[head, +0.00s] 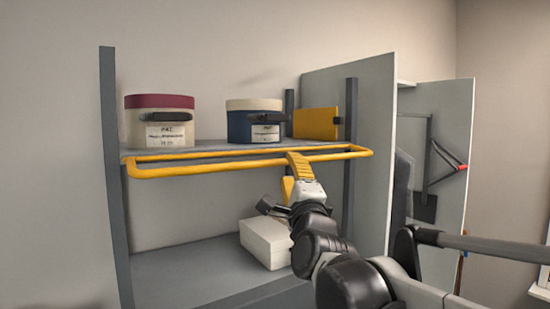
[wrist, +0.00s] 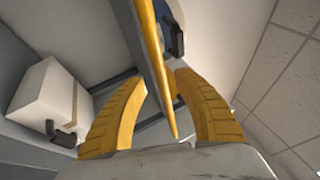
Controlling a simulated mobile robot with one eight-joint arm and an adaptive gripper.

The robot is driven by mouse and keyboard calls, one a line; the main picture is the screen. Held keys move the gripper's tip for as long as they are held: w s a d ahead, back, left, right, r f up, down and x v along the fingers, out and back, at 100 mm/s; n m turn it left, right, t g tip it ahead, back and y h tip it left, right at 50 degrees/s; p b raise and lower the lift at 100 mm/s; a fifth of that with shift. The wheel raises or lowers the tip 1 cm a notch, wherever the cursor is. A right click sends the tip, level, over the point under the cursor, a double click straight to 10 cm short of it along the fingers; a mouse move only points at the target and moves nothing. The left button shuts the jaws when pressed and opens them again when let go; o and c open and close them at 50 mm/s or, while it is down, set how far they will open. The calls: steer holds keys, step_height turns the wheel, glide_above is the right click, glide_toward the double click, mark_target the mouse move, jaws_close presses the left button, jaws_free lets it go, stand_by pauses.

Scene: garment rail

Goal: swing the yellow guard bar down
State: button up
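The yellow guard bar (head: 215,167) is a long looped frame lying about level along the front of the upper shelf, jutting out from it. Its front rail passes by my gripper (head: 292,168) right of the middle. In the wrist view the guard bar (wrist: 151,45) runs between the two yellow fingers of my gripper (wrist: 160,82). The fingers are apart, with a visible gap on each side of the bar. The part of the bar behind the upper finger is hidden in the head view.
A red-lidded tub (head: 162,108), a blue and cream tub (head: 253,128) and a yellow box (head: 315,123) stand on the upper shelf (head: 210,151). A white box (head: 265,242) sits on the lower shelf (head: 190,270), below my gripper. A grey panel (head: 372,150) stands at the right.

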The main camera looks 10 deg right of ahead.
mark_target(288, 164)
steer(key=shift+p+x, duration=0.3)
steer(key=shift+x, duration=1.95)
jaws_close()
steer(key=shift+s+r+n+g+p, duration=0.1)
steer(key=shift+r+n+g+p, duration=0.3)
steer(key=shift+r+p, duration=1.2)
steer(key=shift+r, duration=0.2)
